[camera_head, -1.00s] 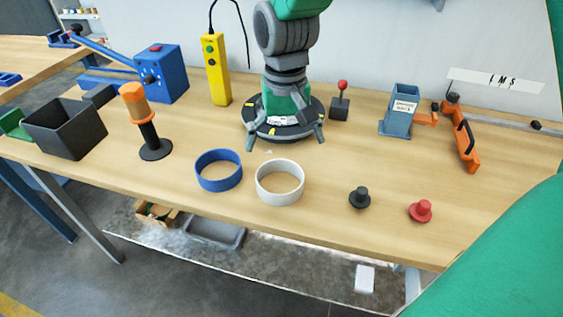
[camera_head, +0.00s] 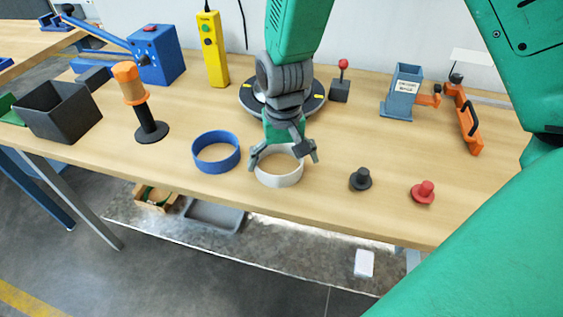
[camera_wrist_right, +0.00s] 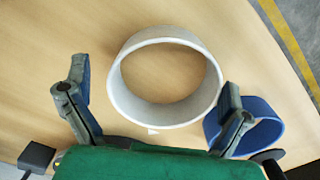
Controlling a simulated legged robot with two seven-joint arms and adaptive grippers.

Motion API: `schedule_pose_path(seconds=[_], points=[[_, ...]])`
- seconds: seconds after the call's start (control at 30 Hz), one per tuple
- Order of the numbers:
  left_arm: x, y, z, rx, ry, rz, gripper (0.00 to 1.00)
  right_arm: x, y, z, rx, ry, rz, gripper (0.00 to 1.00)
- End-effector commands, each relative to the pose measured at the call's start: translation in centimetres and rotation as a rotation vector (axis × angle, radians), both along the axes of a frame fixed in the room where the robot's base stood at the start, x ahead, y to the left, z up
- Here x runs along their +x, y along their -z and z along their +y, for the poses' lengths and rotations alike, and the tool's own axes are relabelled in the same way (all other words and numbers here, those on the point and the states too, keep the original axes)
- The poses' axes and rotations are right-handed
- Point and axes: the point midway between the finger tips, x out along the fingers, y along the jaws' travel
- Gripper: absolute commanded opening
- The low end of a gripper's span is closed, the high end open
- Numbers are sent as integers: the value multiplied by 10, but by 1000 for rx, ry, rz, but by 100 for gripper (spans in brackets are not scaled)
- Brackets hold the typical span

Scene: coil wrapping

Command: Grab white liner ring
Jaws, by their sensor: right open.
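The white liner ring (camera_head: 279,180) stands on the wooden table near its front edge. In the right wrist view the white ring (camera_wrist_right: 115,88) lies ahead of and between the open fingers. My right gripper (camera_head: 283,159) is open above the ring, its fingers spread to either side of it in the head view. It also shows in the right wrist view (camera_wrist_right: 155,95), with nothing between its fingers. My gripper hides the back part of the ring in the head view. My left gripper is not in view.
A blue ring (camera_head: 216,166) stands just left of the white ring, and shows close to one finger in the wrist view (camera_wrist_right: 262,138). A black knob (camera_head: 360,180) and a red knob (camera_head: 423,193) stand to the right. An orange-topped post (camera_head: 148,118) and dark bin (camera_head: 62,117) are at left.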

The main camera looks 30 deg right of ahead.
Motion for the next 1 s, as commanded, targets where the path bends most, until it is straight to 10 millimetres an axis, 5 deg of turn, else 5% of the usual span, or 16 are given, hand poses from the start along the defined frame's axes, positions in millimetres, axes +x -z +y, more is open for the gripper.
schedule_pose_path(seconds=[0.33,0.37,0.47,0.8,1.0], points=[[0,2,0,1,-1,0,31,0,12,0,1,-1,-3,100],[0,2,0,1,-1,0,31,0,12,-1,1,-1,-3,96],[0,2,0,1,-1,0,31,0,12,-2,3,-1,-3,62],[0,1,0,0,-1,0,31,0,11,-1,0,0,0,62],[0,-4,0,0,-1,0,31,1,-20,-1,1,-1,-6,62]])
